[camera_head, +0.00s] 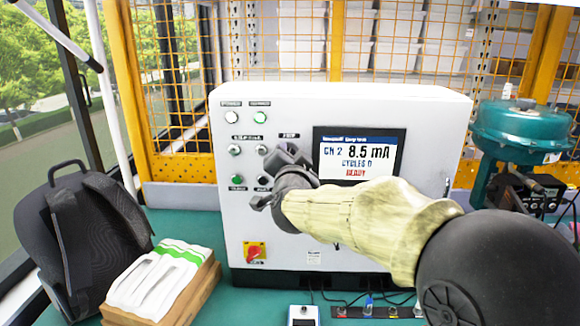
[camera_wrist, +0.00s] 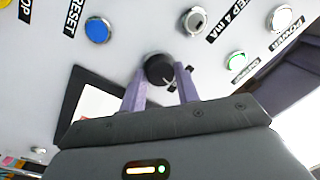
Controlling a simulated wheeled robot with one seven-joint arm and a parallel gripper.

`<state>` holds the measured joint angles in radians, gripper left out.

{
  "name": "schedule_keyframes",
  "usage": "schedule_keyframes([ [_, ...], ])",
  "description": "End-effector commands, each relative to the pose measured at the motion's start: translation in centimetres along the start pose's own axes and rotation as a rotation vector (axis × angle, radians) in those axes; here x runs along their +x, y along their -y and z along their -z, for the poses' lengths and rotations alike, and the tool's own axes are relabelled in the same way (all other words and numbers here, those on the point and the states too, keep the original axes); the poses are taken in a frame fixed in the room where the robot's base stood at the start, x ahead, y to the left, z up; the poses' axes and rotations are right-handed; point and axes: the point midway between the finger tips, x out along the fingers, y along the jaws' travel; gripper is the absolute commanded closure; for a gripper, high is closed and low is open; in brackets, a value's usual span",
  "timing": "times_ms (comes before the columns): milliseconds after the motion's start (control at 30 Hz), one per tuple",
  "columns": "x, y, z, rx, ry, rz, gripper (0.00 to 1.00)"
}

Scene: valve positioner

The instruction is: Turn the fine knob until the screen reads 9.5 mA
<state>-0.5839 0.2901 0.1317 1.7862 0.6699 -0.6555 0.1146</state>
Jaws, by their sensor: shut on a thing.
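The white control box (camera_head: 230,190) stands upright on the bench. Its screen (camera_head: 358,155) reads CH 2, 8.5 mA, CYCLES 0, READY. The fine knob (camera_wrist: 158,70), dark and round with a pale pointer mark, shows between my fingertips in the wrist view. My gripper (camera_wrist: 161,76) is shut on it, one purple finger on each side. In the head view my gripper (camera_head: 285,160) is at the panel just left of the screen and hides the knob. In the wrist view my gripper partly covers the screen (camera_wrist: 93,103).
Several buttons and lamps surround the knob, including a blue reset button (camera_wrist: 98,30) and a grey step button (camera_wrist: 195,20).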

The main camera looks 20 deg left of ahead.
Motion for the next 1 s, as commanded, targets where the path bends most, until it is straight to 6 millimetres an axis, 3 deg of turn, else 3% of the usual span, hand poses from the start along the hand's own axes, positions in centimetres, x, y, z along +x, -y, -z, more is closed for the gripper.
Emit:
schedule_keyframes([
  [600, -0.02, -0.46, -0.53, 0.561, -0.044, 0.023, 0.91],
  [1000, -0.01, -0.3, -0.45, 0.766, -0.058, 0.029, 0.91],
])
